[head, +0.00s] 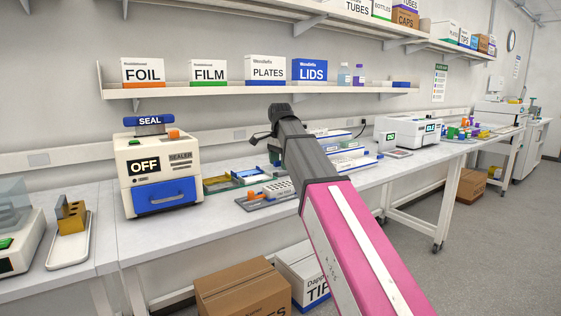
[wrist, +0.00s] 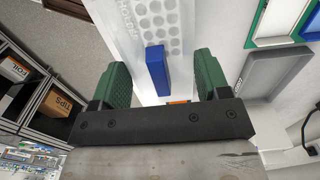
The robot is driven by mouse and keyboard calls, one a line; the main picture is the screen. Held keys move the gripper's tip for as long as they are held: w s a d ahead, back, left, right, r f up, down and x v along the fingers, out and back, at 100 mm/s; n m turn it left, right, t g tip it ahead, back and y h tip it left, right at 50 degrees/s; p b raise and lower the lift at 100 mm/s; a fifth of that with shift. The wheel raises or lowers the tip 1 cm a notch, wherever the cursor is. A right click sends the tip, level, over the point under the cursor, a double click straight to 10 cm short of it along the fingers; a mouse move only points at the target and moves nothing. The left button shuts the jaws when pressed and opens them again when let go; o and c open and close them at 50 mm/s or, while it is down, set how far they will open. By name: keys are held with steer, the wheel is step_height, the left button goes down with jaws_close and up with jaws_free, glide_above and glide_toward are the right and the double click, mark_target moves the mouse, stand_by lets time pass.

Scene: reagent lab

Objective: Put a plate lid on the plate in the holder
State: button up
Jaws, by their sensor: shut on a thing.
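My gripper (wrist: 161,70) shows in the wrist view with its two green fingers set wide apart. It is shut on a pale, see-through piece, which looks like the plate lid; its edges are hard to make out. Beyond the fingers is a white plate (wrist: 158,18) with round wells, in the holder (wrist: 122,28). A blue block (wrist: 155,68) shows between the fingers. In the head view the plate (head: 279,187) sits in the grey holder (head: 255,204) on the bench. There my arm hides most of my gripper.
The sealer (head: 160,175) stands left of the holder. A shelf (head: 250,91) with boxes runs above the bench. A grey tray (wrist: 283,65) lies right of the plate in the wrist view. Bare bench (head: 200,232) lies in front of the holder. Cartons (head: 240,288) stand below.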

mark_target(280, 185)
steer(key=shift+f, duration=2.6)
steer(key=shift+f, duration=1.1)
stand_by(0.4)
steer(key=o, duration=1)
steer(key=shift+r, duration=0.15)
steer(key=shift+r, duration=3.4)
